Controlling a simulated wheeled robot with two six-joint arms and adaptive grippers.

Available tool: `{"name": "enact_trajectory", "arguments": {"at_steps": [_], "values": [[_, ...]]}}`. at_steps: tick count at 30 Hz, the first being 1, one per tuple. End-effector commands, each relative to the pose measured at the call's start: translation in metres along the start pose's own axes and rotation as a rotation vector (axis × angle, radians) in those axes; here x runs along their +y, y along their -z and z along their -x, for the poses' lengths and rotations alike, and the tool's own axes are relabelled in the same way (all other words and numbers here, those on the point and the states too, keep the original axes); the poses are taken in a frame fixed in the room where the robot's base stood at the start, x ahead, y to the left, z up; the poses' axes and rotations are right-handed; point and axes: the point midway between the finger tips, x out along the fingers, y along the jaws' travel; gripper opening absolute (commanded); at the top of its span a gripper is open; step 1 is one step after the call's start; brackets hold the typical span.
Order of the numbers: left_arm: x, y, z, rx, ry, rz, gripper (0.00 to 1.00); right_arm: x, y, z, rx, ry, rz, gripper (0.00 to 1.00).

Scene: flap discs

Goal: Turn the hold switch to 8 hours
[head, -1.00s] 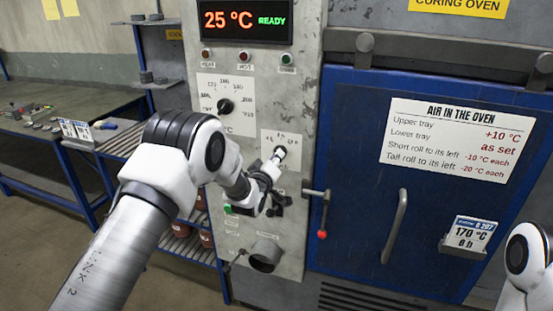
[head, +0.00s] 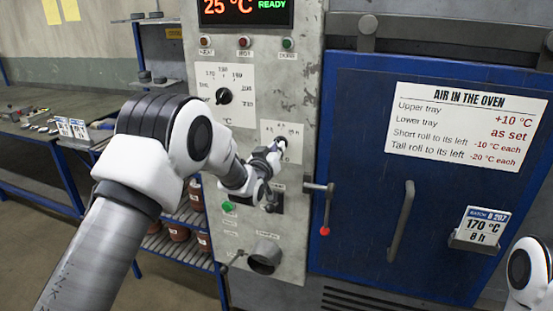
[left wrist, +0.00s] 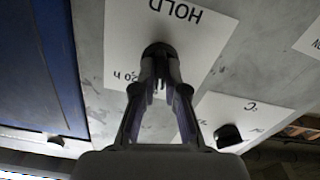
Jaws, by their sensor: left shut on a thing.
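The hold switch is a dark round knob (left wrist: 158,50) on a white plate lettered HOLD (left wrist: 185,40), seen upside down in the left wrist view. A "20 h" mark shows beside the knob; the other marks there are hidden by the fingers. My left gripper (left wrist: 160,75) is shut on the knob, its fingers on either side. In the head view the left gripper (head: 279,146) covers most of the knob on the plate (head: 268,130), so I cannot read where it points. My right gripper is out of view.
Above is the temperature dial (head: 223,96); the display (head: 245,10) reads 25 °C READY. Below right is a red-tipped lever (head: 325,230). The blue oven door (head: 350,150) carries a card (head: 482,227) reading 170 °C, 8 h. A bench (head: 30,140) stands left.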

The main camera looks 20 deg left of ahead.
Motion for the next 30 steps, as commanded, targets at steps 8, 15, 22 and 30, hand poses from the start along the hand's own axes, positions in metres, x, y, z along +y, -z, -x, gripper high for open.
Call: {"name": "enact_trajectory", "arguments": {"at_steps": [8, 15, 22, 30], "values": [[-0.002, -0.010, 0.001, -0.016, 0.001, -0.161, 0.00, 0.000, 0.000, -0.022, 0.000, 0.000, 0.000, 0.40], [-0.002, -0.009, 0.002, -0.017, 0.001, -0.223, 0.00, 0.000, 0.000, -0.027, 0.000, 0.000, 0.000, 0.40], [-0.002, -0.008, 0.002, -0.018, 0.001, -0.233, 0.00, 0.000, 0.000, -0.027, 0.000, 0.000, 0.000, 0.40], [-0.002, -0.008, 0.001, -0.017, 0.001, -0.232, 0.36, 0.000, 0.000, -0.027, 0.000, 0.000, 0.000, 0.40]]}}
